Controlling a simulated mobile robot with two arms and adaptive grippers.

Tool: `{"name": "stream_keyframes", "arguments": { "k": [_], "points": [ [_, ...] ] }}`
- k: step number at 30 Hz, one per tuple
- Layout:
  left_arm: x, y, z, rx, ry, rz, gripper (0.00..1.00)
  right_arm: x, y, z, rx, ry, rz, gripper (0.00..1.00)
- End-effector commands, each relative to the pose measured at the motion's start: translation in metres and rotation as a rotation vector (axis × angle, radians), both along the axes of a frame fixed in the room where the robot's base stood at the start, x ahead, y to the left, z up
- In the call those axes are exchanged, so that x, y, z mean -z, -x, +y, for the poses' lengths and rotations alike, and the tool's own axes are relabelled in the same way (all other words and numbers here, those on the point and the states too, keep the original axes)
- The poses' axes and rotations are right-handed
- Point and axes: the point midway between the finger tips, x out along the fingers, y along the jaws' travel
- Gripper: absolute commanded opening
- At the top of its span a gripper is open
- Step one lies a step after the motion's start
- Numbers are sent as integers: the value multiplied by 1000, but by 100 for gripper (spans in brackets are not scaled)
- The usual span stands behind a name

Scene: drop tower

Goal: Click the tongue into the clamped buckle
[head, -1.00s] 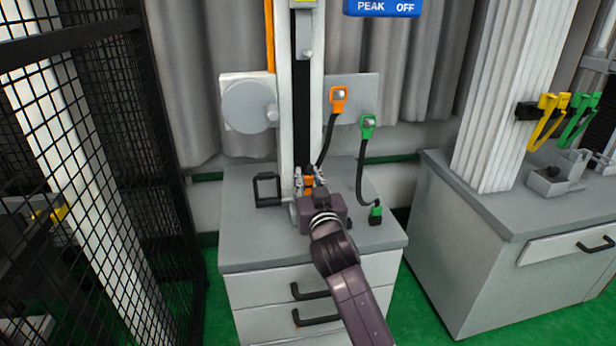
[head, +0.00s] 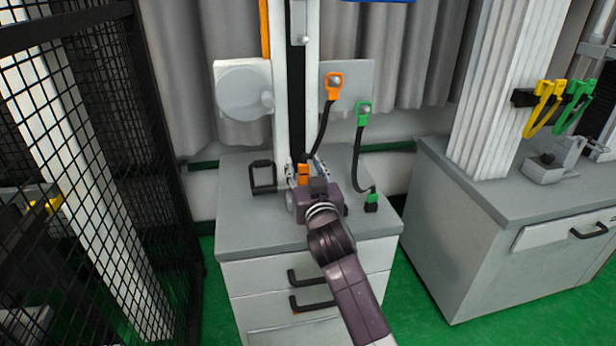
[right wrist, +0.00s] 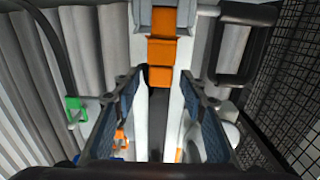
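An orange buckle part (right wrist: 172,22) sits between grey clamp jaws at the top of the right wrist view. A smaller orange block (right wrist: 160,76) lies just below it; I cannot tell whether the two are joined or which is the tongue. Orange also shows at the tower foot in the head view (head: 303,171). A black strap (head: 322,130) runs down there from an orange anchor (head: 334,84). My right gripper (head: 304,172) is at the tower foot. In the right wrist view its fingers (right wrist: 160,88) stand apart on either side of the small block, with gaps visible. My left gripper is out of view.
A green anchor (head: 364,110) holds a second black strap ending in a green block (head: 371,201) on the bench. A black handle (head: 262,177) stands left of the tower. Bare grey bench top (head: 245,228) lies in front. A mesh fence (head: 95,150) is at left.

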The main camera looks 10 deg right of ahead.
Motion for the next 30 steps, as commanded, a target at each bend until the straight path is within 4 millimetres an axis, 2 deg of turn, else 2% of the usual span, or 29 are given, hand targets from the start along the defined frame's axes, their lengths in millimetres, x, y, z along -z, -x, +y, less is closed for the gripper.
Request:
{"name": "stream_keyframes", "arguments": {
  "k": [5, 12, 18, 24, 30],
  "points": [
    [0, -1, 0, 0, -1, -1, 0, 1, 24, -1, 0, 0, 1, 39],
    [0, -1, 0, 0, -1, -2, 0, 1, 70, -1, -1, -2, 2, 39],
    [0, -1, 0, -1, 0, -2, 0, 1, 100, -2, -1, -1, 2, 39],
    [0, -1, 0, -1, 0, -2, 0, 1, 114, -2, -1, 0, 2, 39],
    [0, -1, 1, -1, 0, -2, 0, 0, 115, -2, -1, 0, 1, 39]
  ]
}}
